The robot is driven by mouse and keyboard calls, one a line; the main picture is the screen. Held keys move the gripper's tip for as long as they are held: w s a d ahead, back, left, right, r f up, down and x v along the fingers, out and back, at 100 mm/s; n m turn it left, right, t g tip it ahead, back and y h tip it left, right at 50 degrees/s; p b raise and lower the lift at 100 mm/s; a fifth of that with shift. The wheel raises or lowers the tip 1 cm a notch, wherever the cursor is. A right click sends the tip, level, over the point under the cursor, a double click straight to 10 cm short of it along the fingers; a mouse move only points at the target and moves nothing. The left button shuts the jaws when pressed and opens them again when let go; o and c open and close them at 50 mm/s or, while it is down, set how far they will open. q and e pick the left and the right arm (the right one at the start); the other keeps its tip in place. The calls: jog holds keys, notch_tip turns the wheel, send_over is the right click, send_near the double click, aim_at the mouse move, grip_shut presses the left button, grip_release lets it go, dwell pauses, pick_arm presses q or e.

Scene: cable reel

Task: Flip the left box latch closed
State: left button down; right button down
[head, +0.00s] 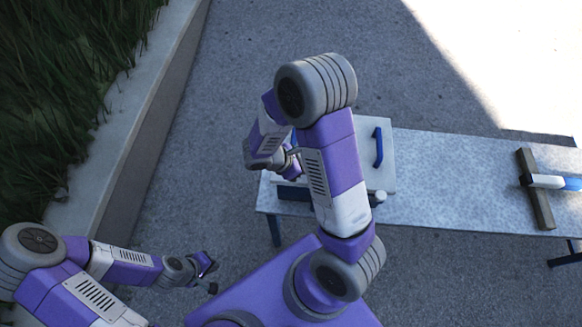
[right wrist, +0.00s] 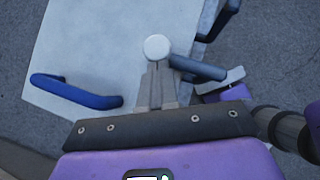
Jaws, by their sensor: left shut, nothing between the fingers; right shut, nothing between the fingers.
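The white box (head: 354,173) sits on the table with its lid down, partly hidden behind my right arm. Its lid also fills the upper left of the right wrist view (right wrist: 98,45). A latch lever (right wrist: 197,68) with a round white end shows at the box's front edge there, and I take it for the left latch. My right gripper (right wrist: 158,72) is shut and empty, its tips right at that white end; I cannot tell whether they touch. Another white-ended latch (head: 379,197) shows at the right front corner. My left gripper (head: 209,268) is shut and empty, away from the box.
A blue handle (head: 378,147) stands on the lid's right side; another blue handle (right wrist: 75,93) shows in the right wrist view. The long table (head: 450,175) is clear to the right up to a wooden bar (head: 535,190) with a white and blue piece. A kerb (head: 150,110) runs along the left.

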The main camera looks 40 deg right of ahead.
jog(key=shift+d, duration=0.1)
jog(key=shift+a+r, duration=0.1)
jog(key=shift+a, duration=0.45)
jog(key=a, duration=0.3)
jog(key=shift+w+r+p, duration=0.25)
jog(key=shift+w+p, duration=0.05)
jog(key=shift+w, duration=0.1)
jog(key=v, duration=0.9)
jog(key=shift+a+r, duration=0.2)
jog(key=shift+r, duration=0.2)
